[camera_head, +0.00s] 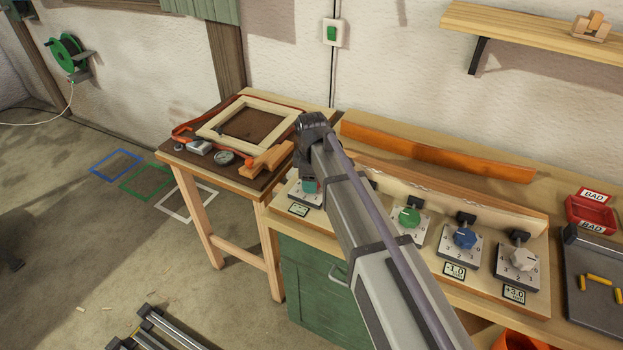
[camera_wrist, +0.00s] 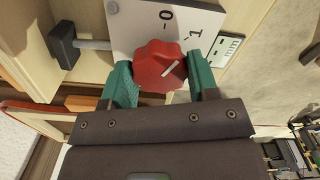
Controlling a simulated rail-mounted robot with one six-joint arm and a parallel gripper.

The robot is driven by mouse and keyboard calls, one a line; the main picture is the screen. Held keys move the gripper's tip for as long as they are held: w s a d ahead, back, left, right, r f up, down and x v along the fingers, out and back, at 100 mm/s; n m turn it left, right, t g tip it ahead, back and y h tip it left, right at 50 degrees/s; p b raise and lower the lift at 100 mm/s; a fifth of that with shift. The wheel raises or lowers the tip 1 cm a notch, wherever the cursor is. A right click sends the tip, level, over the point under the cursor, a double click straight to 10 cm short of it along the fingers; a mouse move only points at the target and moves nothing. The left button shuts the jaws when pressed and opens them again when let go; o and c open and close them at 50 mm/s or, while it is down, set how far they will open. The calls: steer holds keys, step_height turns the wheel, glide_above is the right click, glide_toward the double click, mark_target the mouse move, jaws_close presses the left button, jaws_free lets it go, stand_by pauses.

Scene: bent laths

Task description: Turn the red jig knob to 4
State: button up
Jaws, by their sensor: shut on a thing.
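In the wrist view the red jig knob (camera_wrist: 158,64) sits on a white dial plate (camera_wrist: 135,22). The marks 0 and 1 show on the plate; the other marks are hidden. The knob's white line slants up and right, roughly toward the 1. My gripper (camera_wrist: 160,72) is shut on the red knob, with one green finger on each side. In the head view a teal part of my gripper (camera_head: 309,185) shows beside my arm, at the left end of the bench; the red knob is hidden there. A small display (camera_wrist: 228,48) sits by the dial, unreadable.
A green knob (camera_head: 409,217), a blue knob (camera_head: 464,237) and a white knob (camera_head: 522,259) stand to the right along the jig. An orange lath (camera_head: 440,155) lies behind them. A red BAD bin (camera_head: 590,213) and a dark tray (camera_head: 590,325) are at the right.

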steer(key=m, duration=1.5)
steer(key=shift+m, duration=0.3)
steer(key=m, duration=0.3)
steer(key=shift+m, duration=0.3)
steer(key=m, duration=0.3)
steer(key=shift+m, duration=0.3)
steer(key=m, duration=0.3)
steer(key=shift+m, duration=0.3)
steer(key=m, duration=0.4)
